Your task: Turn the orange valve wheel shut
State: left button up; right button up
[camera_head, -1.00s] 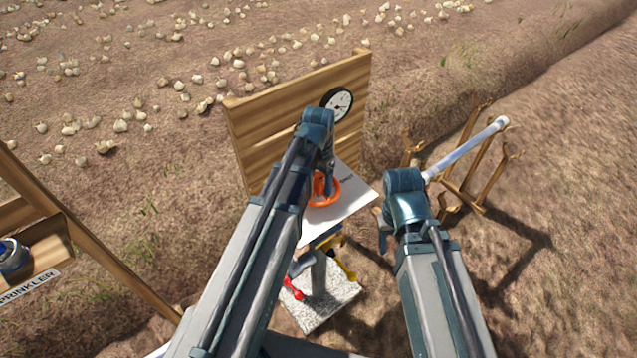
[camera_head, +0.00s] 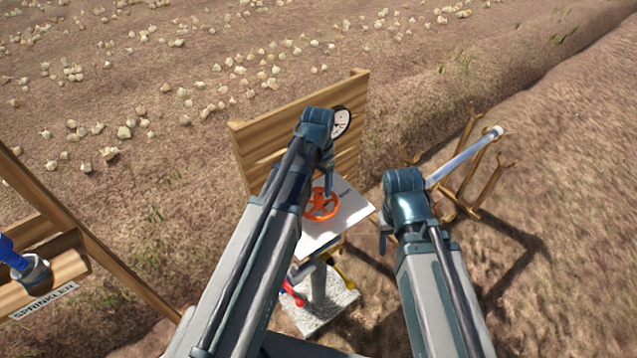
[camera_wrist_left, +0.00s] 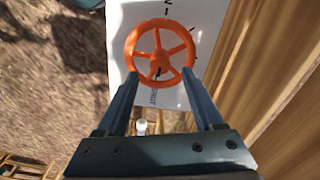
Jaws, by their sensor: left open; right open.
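The orange valve wheel (camera_head: 321,204) lies over a white plate (camera_head: 352,211) in front of a wooden board. In the left wrist view, the orange valve wheel (camera_wrist_left: 160,22) shows its rim, spokes and hub, with dark marks on the plate around it. My left gripper (camera_head: 328,188) is open at the wheel. In the left wrist view, the two fingers of my left gripper (camera_wrist_left: 160,76) reach to either side of the wheel's near rim; I cannot tell whether they touch it. My right gripper (camera_head: 383,240) is right of the plate, away from the wheel, and holds nothing visible.
A wooden board (camera_head: 260,140) with a round gauge (camera_head: 342,122) stands behind the wheel. Red (camera_head: 292,292) and yellow (camera_head: 343,270) handles sit below the plate. A wooden rack (camera_head: 470,180) with a pale tube (camera_head: 465,157) is at right. A sprinkler shelf (camera_head: 75,265) is at left.

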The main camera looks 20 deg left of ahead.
aim_at(318, 195)
pick_arm(q)
notch_tip(318, 195, up, 7)
jog(key=p, duration=0.5)
jog(key=shift+f, duration=0.15)
pick_arm(e)
notch_tip(318, 195, up, 7)
jog(key=shift+f, duration=0.15)
